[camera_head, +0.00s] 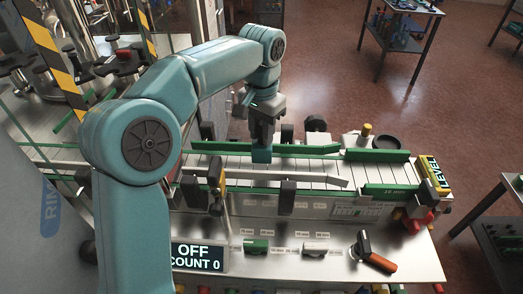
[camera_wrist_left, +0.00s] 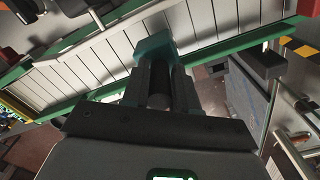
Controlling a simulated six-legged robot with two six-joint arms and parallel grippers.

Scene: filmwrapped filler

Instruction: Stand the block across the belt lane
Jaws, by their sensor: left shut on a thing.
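My left gripper (camera_head: 262,135) reaches down over the belt from above. It is shut on a teal block (camera_head: 261,155), whose lower end shows below the fingers at the far green guide rail. In the left wrist view the block (camera_wrist_left: 153,47) sticks out past the dark fingers (camera_wrist_left: 160,85) over the pale slats. I cannot tell whether the block touches the belt. The belt lane (camera_head: 320,174) is a pale slatted conveyor running left to right between green rails; it also shows in the left wrist view (camera_wrist_left: 90,68). My right gripper is not in view.
A green far rail (camera_head: 375,156) and a near rail (camera_head: 390,189) edge the lane. Dark brackets (camera_head: 287,196) stand at the near side. A yellow LEVEL box (camera_head: 434,174) marks the right end. An OFF/COUNT 0 display (camera_head: 198,257) and an orange-handled lever (camera_head: 376,260) sit in front.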

